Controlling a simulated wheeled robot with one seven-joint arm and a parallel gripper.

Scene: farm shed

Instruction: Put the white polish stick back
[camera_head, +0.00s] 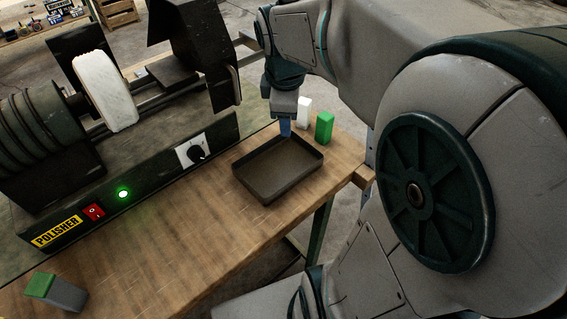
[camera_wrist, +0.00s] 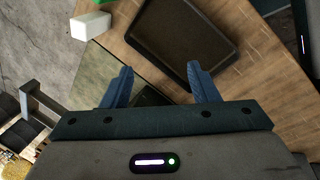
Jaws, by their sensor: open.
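The white polish stick (camera_head: 304,112) stands upright on the wooden bench at its far end, just behind a green stick (camera_head: 324,128). In the wrist view the white stick (camera_wrist: 91,26) is at the upper left, ahead of and left of my fingers. My gripper (camera_wrist: 160,85) is open, with its two blue fingers apart and nothing between them. In the head view my gripper (camera_head: 285,127) points down beside the white stick, over the far edge of the tray. The dark shallow tray (camera_head: 277,191) is empty; it also shows in the wrist view (camera_wrist: 182,35).
The polisher (camera_head: 125,195) fills the left, with a white wheel (camera_head: 104,91), a lit green lamp and a red switch. A grey block with a green top (camera_head: 55,291) lies at the bench's near left. The bench between that block and the tray is clear.

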